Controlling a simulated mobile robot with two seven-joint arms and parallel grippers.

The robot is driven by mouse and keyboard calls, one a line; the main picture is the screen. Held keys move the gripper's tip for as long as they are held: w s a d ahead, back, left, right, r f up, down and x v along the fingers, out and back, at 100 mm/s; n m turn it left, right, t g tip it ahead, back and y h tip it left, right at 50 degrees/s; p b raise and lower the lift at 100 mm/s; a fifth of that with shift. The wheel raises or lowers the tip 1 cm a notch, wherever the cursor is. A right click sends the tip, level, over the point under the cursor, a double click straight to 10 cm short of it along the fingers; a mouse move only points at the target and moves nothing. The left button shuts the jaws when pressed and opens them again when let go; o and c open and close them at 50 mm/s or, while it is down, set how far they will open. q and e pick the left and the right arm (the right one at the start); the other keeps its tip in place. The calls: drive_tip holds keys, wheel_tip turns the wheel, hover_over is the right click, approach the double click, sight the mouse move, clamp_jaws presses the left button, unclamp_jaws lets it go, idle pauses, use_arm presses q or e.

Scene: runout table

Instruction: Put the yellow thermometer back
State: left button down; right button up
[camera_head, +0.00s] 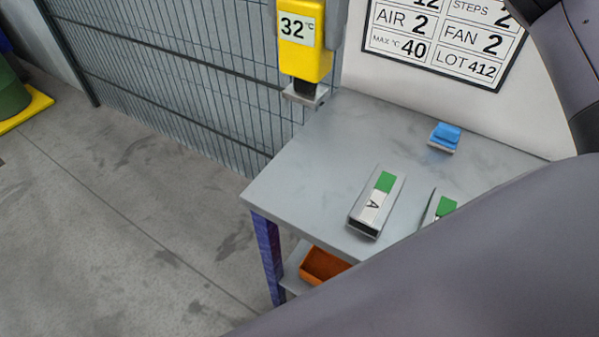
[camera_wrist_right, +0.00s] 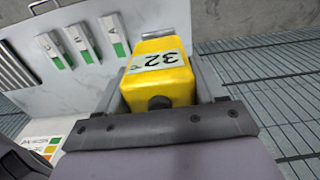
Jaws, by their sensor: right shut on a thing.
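The yellow thermometer (camera_head: 305,48), with a white display reading 32 °C, is upright at the top of the head view. It also shows in the right wrist view (camera_wrist_right: 158,82), between the fingers of my right gripper (camera_wrist_right: 162,70), which is shut on it. In the head view a grey part of that gripper (camera_head: 335,28) is beside the thermometer's right side. The thermometer's dark lower end is right at a small grey metal holder (camera_head: 307,97) in front of the mesh fence. I cannot tell whether it sits in the holder or just above it. My left gripper is not in view.
A grey table (camera_head: 300,165) carries metal pieces with green ends, one marked A (camera_head: 375,203), and a blue item (camera_head: 445,136). An orange bin (camera_head: 323,266) is below. The mesh fence (camera_head: 200,80) is behind. My own arm covers the lower right.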

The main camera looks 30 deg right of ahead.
wheel_tip(320, 180, down, 20)
drive_tip(key=b, duration=0.3)
idle(0.3)
drive_tip(key=shift+r, duration=0.1)
drive_tip(key=o, duration=0.9)
drive_tip(key=shift+f, duration=0.2)
drive_tip(key=shift+r, duration=0.15)
